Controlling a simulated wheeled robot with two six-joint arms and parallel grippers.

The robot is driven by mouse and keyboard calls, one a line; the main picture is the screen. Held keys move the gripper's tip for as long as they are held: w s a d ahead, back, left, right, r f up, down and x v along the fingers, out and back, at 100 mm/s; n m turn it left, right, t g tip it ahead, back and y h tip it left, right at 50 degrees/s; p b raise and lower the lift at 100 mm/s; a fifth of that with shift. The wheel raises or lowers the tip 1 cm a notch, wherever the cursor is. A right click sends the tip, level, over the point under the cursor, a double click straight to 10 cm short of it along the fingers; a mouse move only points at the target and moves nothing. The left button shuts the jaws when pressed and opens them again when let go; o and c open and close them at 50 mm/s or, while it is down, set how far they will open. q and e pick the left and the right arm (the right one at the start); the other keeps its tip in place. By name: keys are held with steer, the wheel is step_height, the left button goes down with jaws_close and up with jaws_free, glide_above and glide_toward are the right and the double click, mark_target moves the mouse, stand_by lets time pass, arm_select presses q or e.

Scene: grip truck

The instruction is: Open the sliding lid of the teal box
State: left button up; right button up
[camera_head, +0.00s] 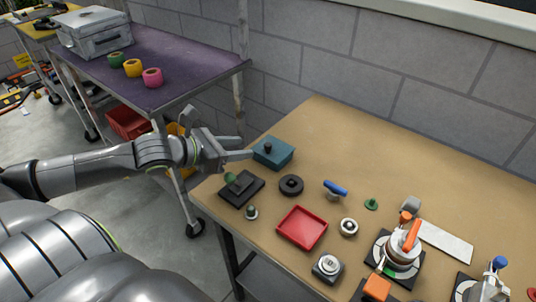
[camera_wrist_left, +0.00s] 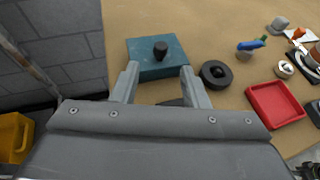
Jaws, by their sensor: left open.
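The teal box (camera_head: 274,154) sits near the left corner of the wooden table, with a dark knob (camera_head: 267,146) standing up from its top. In the left wrist view the teal box (camera_wrist_left: 152,55) lies just ahead of the fingers, and its knob (camera_wrist_left: 160,50) is between their lines. The lid looks shut over the box. My left gripper (camera_head: 241,147) comes in from the left, open and empty, with its fingertips close to the box's left side. It also shows in the left wrist view (camera_wrist_left: 160,85), fingers spread apart. I cannot tell whether a fingertip touches the box. My right gripper is not in view.
A black disc (camera_head: 291,185), a black base with a green knob (camera_head: 241,188) and a red tray (camera_head: 302,228) stand near the box. Several small parts crowd the table's right front. A purple-topped cart (camera_head: 190,65) stands left. The table's back (camera_head: 330,125) is clear.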

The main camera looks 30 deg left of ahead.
mark_target(268, 143)
arm_select(q)
steer(key=shift+w+d+f+b, duration=0.2)
steer(key=shift+w+f+b, duration=0.15)
steer(key=shift+f+b, duration=0.1)
steer(key=b+x, duration=0.2)
steer(key=shift+w+d, duration=0.15)
steer(key=shift+w, duration=0.2)
steer(key=b+x, duration=0.1)
steer(key=x, duration=0.3)
steer(key=shift+w+d, duration=0.1)
steer(key=shift+x, duration=0.75)
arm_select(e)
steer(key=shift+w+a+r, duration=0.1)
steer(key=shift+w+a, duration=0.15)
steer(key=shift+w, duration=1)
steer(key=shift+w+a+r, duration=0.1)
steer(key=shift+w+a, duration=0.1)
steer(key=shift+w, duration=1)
arm_select(q)
jaws_close()
